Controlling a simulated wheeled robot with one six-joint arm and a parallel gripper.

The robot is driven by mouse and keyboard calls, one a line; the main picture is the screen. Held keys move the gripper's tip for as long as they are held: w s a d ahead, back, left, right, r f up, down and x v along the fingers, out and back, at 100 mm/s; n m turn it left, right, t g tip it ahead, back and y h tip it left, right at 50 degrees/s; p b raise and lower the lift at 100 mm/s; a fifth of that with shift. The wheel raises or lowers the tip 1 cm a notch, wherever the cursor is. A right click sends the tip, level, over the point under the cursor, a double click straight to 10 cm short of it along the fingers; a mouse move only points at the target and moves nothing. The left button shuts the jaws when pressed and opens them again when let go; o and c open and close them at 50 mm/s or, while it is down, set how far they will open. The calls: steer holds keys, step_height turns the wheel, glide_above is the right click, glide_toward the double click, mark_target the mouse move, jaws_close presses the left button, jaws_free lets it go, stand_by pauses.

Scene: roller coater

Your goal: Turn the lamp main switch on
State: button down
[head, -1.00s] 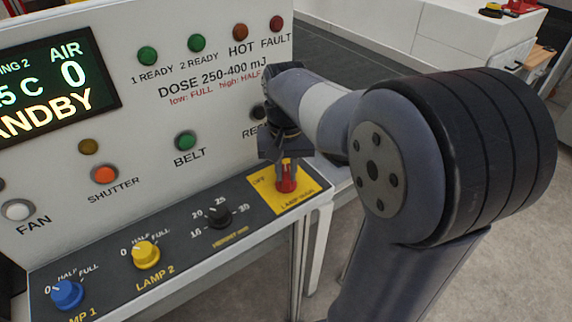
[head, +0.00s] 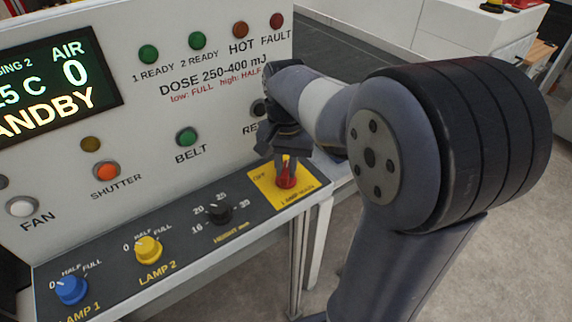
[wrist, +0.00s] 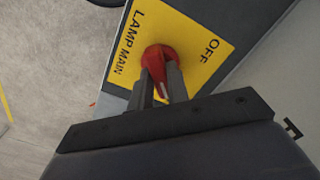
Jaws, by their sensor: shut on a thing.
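The lamp main switch (head: 286,181) is a red rotary knob on a yellow plate (head: 261,186) at the right end of the sloped control panel. The plate reads OFF at one side and LAMP MAIN along another. In the wrist view the red knob (wrist: 158,58) has a white mark on it, partly between the fingers. My gripper (head: 284,160) reaches down from above, its fingers shut on the knob. In the wrist view the two fingertips (wrist: 160,72) lie on either side of the knob. The ON label cannot be made out.
Left of the switch stand the black height knob (head: 219,213), the yellow lamp 2 knob (head: 148,250) and the blue lamp 1 knob (head: 71,290). The upright panel behind carries the belt button (head: 186,137), the shutter button (head: 106,171) and a display (head: 55,85) reading STANDBY.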

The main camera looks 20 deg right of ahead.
mark_target(286, 169)
steer(key=c, duration=1.4)
jaws_free()
steer(key=shift+o, duration=0.2)
step_height(286, 169, up, 11)
steer(key=shift+f, duration=0.15)
step_height(286, 169, down, 11)
steer(key=shift+n, duration=0.3)
steer(key=shift+r, duration=0.25)
